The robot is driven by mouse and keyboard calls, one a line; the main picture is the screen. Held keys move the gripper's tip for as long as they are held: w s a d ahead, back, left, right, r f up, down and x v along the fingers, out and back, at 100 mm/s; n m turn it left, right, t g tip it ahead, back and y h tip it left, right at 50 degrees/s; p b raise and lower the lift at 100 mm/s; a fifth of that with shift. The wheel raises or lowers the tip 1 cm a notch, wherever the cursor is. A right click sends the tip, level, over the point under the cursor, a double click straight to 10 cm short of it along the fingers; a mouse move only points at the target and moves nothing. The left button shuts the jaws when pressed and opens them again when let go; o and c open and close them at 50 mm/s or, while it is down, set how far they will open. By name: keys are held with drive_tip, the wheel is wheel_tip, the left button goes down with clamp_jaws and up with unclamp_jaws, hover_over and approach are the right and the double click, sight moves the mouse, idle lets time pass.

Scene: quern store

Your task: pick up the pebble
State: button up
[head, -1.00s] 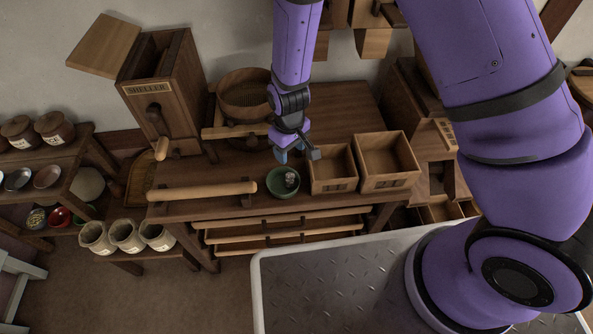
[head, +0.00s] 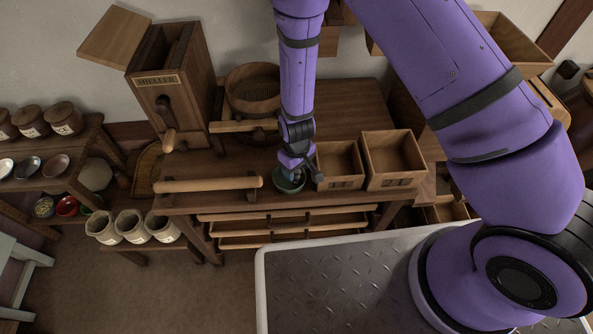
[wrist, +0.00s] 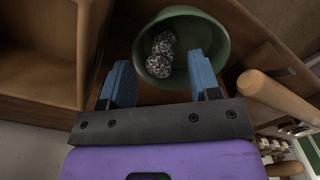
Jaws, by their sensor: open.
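A speckled grey-and-white pebble (wrist: 158,66) lies in a green bowl (wrist: 215,40), with a similar speckled pebble (wrist: 164,42) touching it. In the head view the bowl (head: 289,189) stands at the bench's front edge, and my gripper hides its contents. My gripper (head: 291,168) points down at the bowl from above. In the wrist view its two blue fingers (wrist: 159,62) are apart, one on each side of the nearer pebble in the picture, with nothing between them that I can see touching. The height gap cannot be told.
Two open wooden boxes (head: 338,184) stand close right of the bowl. A wooden roller bar (head: 208,184) lies just left of it. A round sieve (head: 252,106) and a tall sheller (head: 170,95) stand behind. Bare bench top (head: 345,115) lies at the back right.

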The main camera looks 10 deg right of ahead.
drive_tip(key=shift+f, duration=0.1)
clamp_jaws()
drive_tip(key=shift+r, duration=0.2)
